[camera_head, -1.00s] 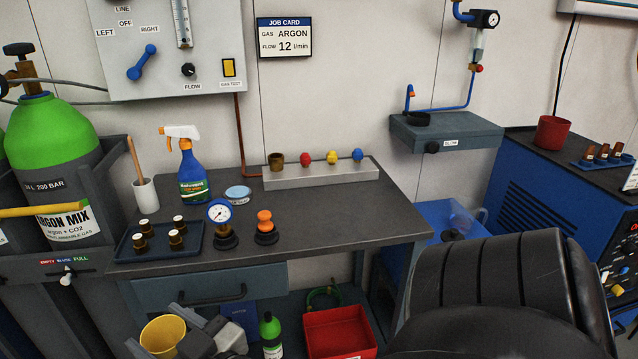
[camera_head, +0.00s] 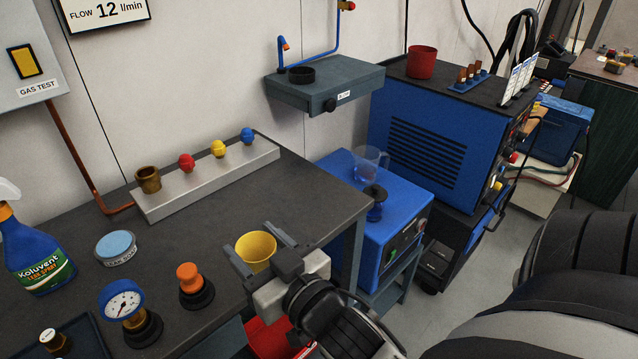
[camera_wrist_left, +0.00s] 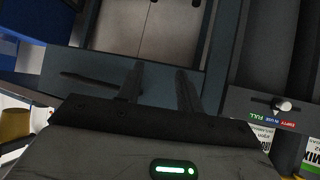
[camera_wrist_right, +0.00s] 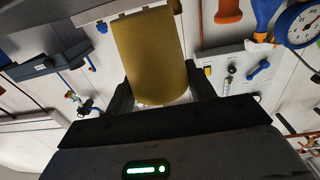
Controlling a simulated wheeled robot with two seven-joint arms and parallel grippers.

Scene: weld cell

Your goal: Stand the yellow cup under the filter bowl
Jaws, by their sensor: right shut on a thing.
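The yellow cup (camera_head: 257,250) is in my right gripper (camera_head: 253,243), upright with its open mouth showing, at the front right edge of the dark bench. The right wrist view shows the cup (camera_wrist_right: 152,58) between the two fingers. Of the filter, only the red drain knob (camera_head: 346,6) shows at the top edge of the head view; the bowl above it is cut off. The cup is well below and left of that knob. My left gripper (camera_wrist_left: 159,82) shows only in its wrist view, fingers apart with nothing between them, facing grey cabinet surfaces.
A grey wall shelf (camera_head: 330,92) with a black ring (camera_head: 302,75) and a blue pipe (camera_head: 325,50) is below the knob. A blue machine (camera_head: 370,235) carries a clear jug (camera_head: 368,165). The bench (camera_head: 200,235) holds a gauge (camera_head: 122,300), an orange-topped fitting (camera_head: 190,280) and a rail (camera_head: 212,183).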

